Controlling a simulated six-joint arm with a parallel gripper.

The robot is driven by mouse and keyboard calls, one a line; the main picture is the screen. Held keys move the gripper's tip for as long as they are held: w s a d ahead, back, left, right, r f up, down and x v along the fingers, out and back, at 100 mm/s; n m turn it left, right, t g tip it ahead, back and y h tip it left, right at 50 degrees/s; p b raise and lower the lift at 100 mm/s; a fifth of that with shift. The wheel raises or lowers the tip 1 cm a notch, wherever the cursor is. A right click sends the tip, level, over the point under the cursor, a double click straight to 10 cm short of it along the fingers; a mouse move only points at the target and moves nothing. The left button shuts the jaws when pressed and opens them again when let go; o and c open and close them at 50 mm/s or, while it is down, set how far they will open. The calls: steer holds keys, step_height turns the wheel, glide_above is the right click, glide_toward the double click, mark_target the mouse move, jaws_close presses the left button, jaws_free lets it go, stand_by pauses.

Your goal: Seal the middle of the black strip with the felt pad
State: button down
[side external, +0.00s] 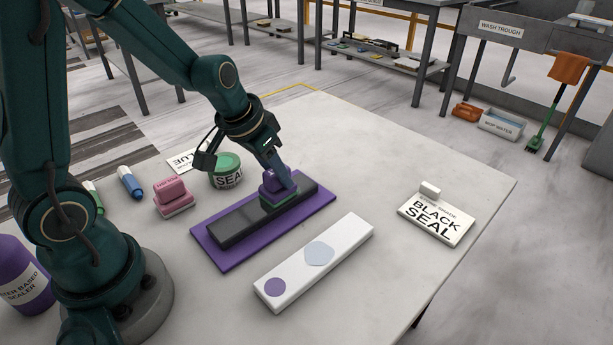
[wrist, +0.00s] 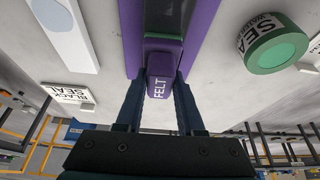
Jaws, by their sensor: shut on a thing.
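The black strip (side external: 236,225) lies on a purple mat (side external: 222,258) on the stone slab. My gripper (side external: 279,184) is over the right half of the strip in the side view, shut on the purple felt pad (side external: 268,188). The pad also shows between the fingers in the wrist view (wrist: 160,86), with "FELT" on its side. Its green underside is at the strip's surface and appears to touch it. In the wrist view the strip (wrist: 166,15) is mostly hidden behind the pad.
A white strip (side external: 340,250) with two coloured patches lies in front. A "BLACK SEAL" card (side external: 436,219) with a small white block is at right. A green "SEAL" tin (side external: 226,170), pink pad (side external: 172,195) and purple sealer tub (side external: 22,275) stand left. The slab's right front is clear.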

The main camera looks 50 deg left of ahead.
mark_target(265, 196)
steer(key=shift+s+f, duration=0.15)
steer(key=shift+s, duration=2.05)
steer(key=shift+w, duration=4.4)
step_height(265, 196, up, 6)
step_height(265, 196, up, 3)
steer(key=shift+r, duration=0.1)
